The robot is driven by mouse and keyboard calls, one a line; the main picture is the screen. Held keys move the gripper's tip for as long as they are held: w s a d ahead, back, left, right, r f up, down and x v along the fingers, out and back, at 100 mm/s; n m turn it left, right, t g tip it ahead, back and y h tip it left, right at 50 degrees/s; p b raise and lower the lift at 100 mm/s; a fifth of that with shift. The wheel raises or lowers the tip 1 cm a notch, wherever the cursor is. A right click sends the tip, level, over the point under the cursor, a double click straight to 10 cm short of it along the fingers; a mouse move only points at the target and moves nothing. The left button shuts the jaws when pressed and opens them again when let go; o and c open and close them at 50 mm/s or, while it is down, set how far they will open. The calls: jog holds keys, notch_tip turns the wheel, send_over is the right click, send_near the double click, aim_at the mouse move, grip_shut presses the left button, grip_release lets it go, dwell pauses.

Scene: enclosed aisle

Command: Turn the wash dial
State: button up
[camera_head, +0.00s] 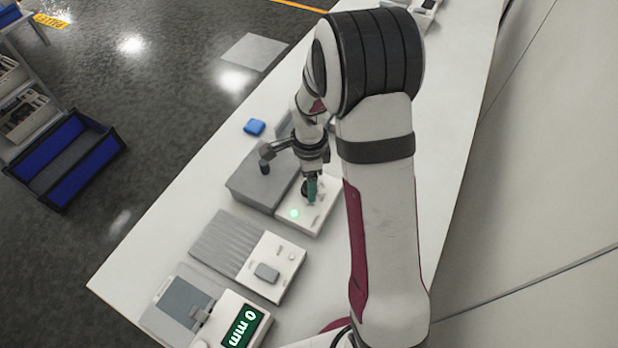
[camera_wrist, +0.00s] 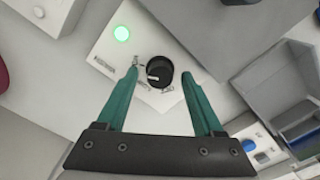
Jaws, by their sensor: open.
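The wash dial (camera_wrist: 159,72) is a round black knob with a white pointer mark, set on a white panel (camera_wrist: 112,55) with small printed labels around it. In the wrist view it lies between and just beyond the two green fingertips of my gripper (camera_wrist: 160,72). The gripper is open, with a finger on each side of the dial and a visible gap to it. In the head view my gripper (camera_head: 311,190) is over the white panel (camera_head: 318,218), and the dial is mostly hidden behind it. A lit green lamp (camera_wrist: 122,33) is on the panel near the dial.
A grey box (camera_head: 262,178) adjoins the panel. Nearby stand a ribbed device (camera_head: 225,243) and a device with a green display reading 0 mm (camera_head: 243,326). A small blue block (camera_head: 255,127) lies on the white bench (camera_head: 160,225). The bench's left strip is clear.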

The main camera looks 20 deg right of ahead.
grip_shut()
dwell(0.3)
jog(key=shift+n, duration=0.3)
jog(key=n, duration=1.1)
jog(key=shift+n, duration=0.3)
jog(key=n, duration=1.1)
jog(key=shift+n, duration=0.4)
